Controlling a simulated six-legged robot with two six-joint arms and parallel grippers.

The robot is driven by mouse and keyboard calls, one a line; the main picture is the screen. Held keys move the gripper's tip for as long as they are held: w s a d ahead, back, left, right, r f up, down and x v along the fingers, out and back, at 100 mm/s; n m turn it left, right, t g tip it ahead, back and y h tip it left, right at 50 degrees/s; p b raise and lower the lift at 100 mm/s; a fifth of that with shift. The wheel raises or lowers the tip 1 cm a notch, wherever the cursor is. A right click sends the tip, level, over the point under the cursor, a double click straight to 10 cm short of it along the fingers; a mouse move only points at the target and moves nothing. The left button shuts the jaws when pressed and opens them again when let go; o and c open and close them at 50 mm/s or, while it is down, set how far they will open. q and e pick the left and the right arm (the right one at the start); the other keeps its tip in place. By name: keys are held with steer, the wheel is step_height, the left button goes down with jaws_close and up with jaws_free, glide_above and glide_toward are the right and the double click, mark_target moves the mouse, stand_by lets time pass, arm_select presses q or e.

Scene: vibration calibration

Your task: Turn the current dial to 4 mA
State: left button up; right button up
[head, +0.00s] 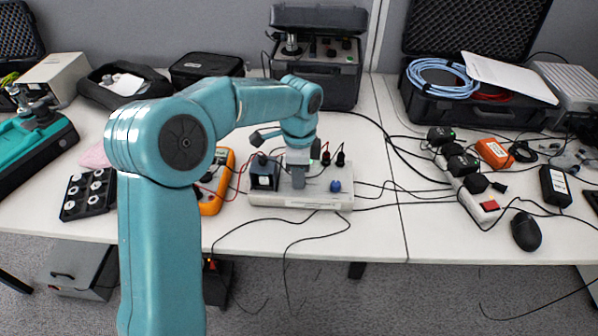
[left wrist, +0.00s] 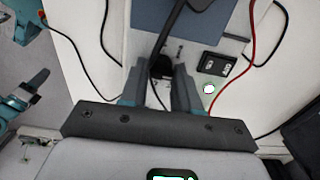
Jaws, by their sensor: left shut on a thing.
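A pale control box (head: 270,199) stands near the table's front edge, with a dark blue-faced meter (head: 264,172) at its left. My left gripper (head: 299,182) points down onto the middle of the box's top. In the left wrist view, its two fingers (left wrist: 160,84) are shut on a black knob (left wrist: 161,66), which I take for the current dial. The dial's marks and pointer cannot be read; the fingers hide it in the head view. A blue knob (head: 335,186) sits to the right of the gripper and is not held. My right gripper is not in view.
An orange multimeter (head: 216,183) lies left of the box, with red leads between them. Black plugs (head: 340,159) stand at the box's back right. Black cables cross the table and hang over its front edge. An open case (head: 319,65) stands behind.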

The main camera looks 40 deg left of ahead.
arm_select(q)
steer(key=n+p, duration=0.1)
steer(key=n, duration=0.3)
steer(key=n+p, duration=0.1)
steer(key=n, duration=0.3)
steer(key=shift+n, duration=0.3)
steer(key=n, duration=0.4)
steer(key=shift+n, duration=2.6)
steer(key=o, duration=1.1)
steer(key=shift+c, duration=0.2)
